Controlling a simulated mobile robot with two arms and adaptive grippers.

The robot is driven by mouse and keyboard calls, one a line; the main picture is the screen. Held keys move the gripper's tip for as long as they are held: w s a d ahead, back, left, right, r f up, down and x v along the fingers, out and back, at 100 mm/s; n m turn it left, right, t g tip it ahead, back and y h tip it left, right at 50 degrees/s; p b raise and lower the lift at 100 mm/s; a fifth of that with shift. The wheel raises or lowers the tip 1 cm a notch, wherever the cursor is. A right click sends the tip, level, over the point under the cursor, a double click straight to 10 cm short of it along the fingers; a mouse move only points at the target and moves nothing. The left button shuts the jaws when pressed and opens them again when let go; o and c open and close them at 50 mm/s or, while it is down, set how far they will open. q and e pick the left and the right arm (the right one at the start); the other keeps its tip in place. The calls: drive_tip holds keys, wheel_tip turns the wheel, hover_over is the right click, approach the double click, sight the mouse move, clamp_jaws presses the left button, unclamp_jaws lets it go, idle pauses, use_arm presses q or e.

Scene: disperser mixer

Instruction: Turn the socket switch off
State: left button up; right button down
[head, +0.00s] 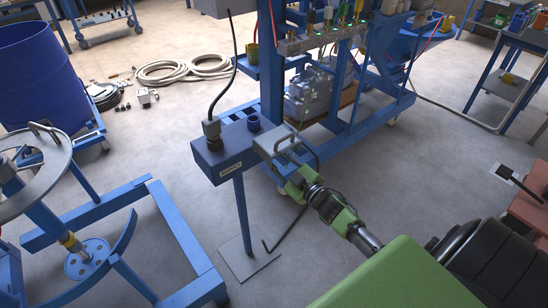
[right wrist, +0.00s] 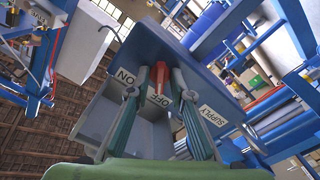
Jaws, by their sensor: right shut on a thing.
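The blue supply box (head: 222,152) stands on a post with a flat foot and carries a "SUPPLY" label. A grey housing (head: 274,142) sits at its right end. My right gripper (head: 291,168) reaches this housing from the lower right. In the right wrist view the labels "ON" (right wrist: 126,76) and "OFF" (right wrist: 159,99) show on the box, with "SUPPLY" to the right. A small red switch lever (right wrist: 161,72) shows between the fingertips of my right gripper (right wrist: 160,83), which is shut on it. The fingers partly hide the lever. My left gripper is not in view.
A black cable (head: 233,70) rises from a plug (head: 212,130) on the box. A blue frame with a manifold (head: 310,42) stands behind. A mixer stand (head: 110,205) and a blue drum (head: 38,75) are at left. Coiled hoses (head: 180,70) lie on the floor.

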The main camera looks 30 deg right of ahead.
drive_tip(key=shift+n, duration=0.5)
drive_tip(key=c, duration=2.2)
unclamp_jaws()
drive_tip(key=shift+o, duration=0.2)
drive_tip(key=s+d, duration=0.1)
drive_tip(key=s, duration=1.1)
drive_tip(key=shift+f, duration=0.1)
